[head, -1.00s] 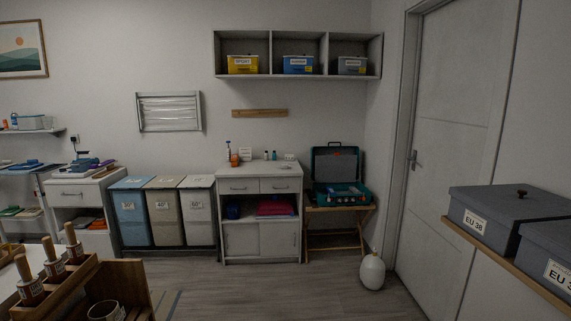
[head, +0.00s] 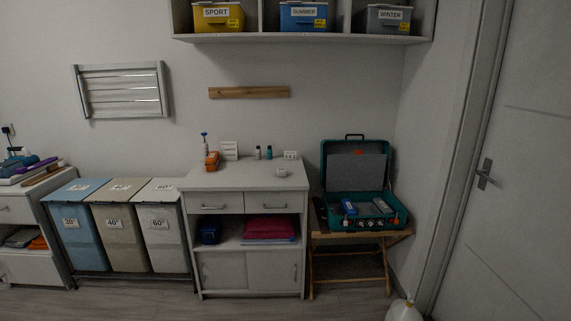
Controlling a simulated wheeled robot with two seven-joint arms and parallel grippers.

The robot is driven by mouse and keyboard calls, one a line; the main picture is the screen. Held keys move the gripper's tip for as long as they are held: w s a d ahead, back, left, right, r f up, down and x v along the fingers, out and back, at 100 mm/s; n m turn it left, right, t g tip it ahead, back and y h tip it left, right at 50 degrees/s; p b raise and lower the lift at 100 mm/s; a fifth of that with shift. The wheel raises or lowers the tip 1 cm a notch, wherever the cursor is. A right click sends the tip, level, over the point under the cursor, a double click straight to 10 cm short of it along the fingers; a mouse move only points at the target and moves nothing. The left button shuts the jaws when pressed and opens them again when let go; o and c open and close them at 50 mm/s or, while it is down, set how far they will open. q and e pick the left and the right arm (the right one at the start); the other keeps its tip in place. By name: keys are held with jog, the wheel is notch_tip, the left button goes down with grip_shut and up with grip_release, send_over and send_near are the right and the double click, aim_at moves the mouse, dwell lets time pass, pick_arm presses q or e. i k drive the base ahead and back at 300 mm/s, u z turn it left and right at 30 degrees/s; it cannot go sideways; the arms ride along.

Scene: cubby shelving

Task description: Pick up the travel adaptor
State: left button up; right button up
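A small white block (head: 281,172) lies on top of the white cabinet (head: 225,180), near its right side. It may be the travel adaptor, but it is too small to tell. Behind it stands a small white piece with dark marks (head: 290,155), which I cannot identify for sure. An open green suitcase (head: 355,200) sits on a wooden folding stand (head: 350,240) right of the cabinet, with a blue item and a grey item in it. Neither of my grippers is in view.
An orange item (head: 212,161), a white card (head: 229,150) and small bottles stand along the cabinet's back. Laundry bins (head: 120,235) stand to the left. A cubby shelf (head: 300,38) hangs above. A white jug (head: 404,309) stands on the floor near the door (head: 510,180).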

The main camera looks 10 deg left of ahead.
aim_at(281, 172)
jog(key=i, duration=0.6)
jog(key=z, duration=0.5)
jog(key=i, duration=2)
jog(key=u, duration=1.4)
